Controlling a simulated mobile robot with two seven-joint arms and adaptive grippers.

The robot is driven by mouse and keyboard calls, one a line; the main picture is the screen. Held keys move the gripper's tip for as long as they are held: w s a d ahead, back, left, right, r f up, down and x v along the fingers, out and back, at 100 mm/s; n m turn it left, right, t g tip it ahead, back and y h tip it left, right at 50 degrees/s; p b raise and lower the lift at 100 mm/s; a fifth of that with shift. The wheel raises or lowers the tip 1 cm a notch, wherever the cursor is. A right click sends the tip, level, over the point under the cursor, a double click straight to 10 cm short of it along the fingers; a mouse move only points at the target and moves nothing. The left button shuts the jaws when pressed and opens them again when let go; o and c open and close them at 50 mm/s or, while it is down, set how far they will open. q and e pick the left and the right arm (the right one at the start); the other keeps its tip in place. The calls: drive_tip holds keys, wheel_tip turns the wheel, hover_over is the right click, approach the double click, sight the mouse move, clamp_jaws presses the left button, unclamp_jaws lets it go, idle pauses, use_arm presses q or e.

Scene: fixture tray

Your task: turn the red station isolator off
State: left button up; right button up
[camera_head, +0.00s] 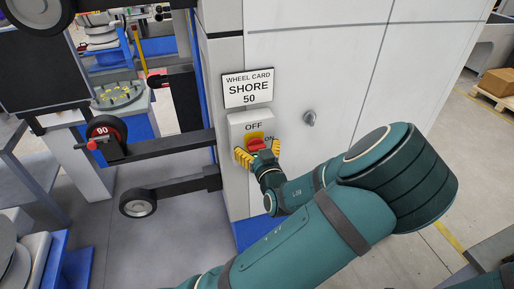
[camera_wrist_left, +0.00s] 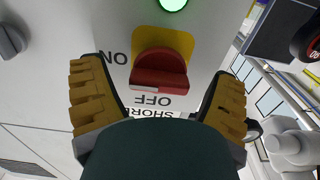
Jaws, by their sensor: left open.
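The red isolator handle (camera_head: 257,144) sits on a yellow plate on a pale box (camera_head: 237,122) below a "SHORE 50" sign (camera_head: 247,89). OFF is printed above it and ON to its right. In the left wrist view the picture is upside down; the red handle (camera_wrist_left: 160,70) lies crosswise, with a white mark toward the ON side. My left gripper (camera_head: 260,152) is open, its yellow fingers on either side of the handle; the left wrist view shows gaps beside it. Whether a finger touches the box is unclear. My right gripper is out of view.
A green lamp (camera_wrist_left: 174,4) glows beside the yellow plate. A grey knob (camera_head: 309,118) sticks out of the cabinet wall to the right. A dark bar with a red-knobbed "90" wheel (camera_head: 102,131) stands left of the cabinet.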

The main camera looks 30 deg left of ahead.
use_arm(q)
drive_tip(key=c, duration=1.2)
